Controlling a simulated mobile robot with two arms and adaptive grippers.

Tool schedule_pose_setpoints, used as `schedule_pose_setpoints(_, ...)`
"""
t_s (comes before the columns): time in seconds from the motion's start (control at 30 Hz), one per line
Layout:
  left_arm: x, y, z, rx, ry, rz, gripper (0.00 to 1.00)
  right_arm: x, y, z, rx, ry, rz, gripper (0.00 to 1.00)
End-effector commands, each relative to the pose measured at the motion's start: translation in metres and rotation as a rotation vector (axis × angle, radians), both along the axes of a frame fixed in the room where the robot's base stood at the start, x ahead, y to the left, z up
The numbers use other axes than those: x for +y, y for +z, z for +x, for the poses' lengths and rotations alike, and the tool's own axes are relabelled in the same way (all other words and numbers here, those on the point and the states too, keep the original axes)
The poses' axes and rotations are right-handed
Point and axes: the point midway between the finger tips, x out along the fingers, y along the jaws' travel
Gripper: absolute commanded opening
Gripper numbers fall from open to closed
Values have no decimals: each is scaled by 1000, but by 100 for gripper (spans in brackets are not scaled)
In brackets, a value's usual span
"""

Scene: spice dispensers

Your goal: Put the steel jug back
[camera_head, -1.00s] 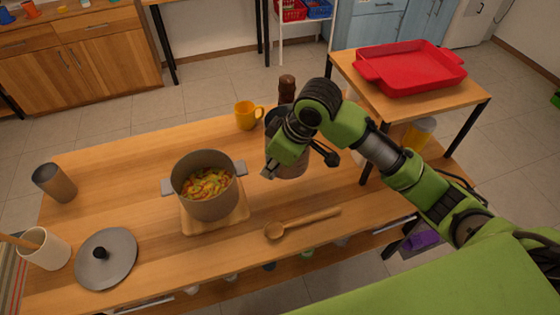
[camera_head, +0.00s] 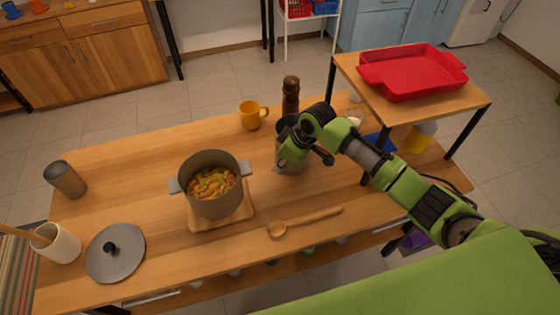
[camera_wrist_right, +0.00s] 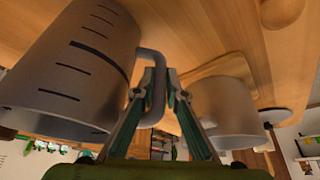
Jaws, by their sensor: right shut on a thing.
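The grey steel jug (camera_wrist_right: 80,65) with dark measuring marks fills the left of the right wrist view. My right gripper (camera_wrist_right: 158,88) is shut on its handle. In the head view the jug (camera_head: 289,167) is by the far side of the wooden table, largely hidden behind my right gripper (camera_head: 292,156). It is close to the brown pepper mill (camera_head: 291,96) and the yellow mug (camera_head: 252,116). I cannot tell whether its base touches the table. My left gripper is out of view.
A pot of food (camera_head: 212,190) stands on a wooden board left of the jug. A wooden spoon (camera_head: 305,220) lies in front. A raised shelf (camera_head: 450,105) with a red tray (camera_head: 412,70) stands at the right. A lid (camera_head: 116,258) lies at the left.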

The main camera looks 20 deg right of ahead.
Motion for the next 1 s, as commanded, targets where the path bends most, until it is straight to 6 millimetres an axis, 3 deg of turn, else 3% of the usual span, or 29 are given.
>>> schedule_pose_setpoints(0.33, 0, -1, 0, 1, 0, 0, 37, 0, -1, 2, -6, 1, 1, 0)
schedule_pose_setpoints(0.4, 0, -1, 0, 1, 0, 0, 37, 0, -3, 0, 0, 1, 0, 25)
schedule_pose_setpoints(0.43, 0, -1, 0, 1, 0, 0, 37, 0, -3, 0, 0, 0, 0, 28)
schedule_pose_setpoints(0.8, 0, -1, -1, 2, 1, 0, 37, -1, 2, 0, -2, 0, 1, 28)
schedule_pose_setpoints(1.0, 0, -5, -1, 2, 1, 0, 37, -11, 31, -9, -6, 1, -2, 28)
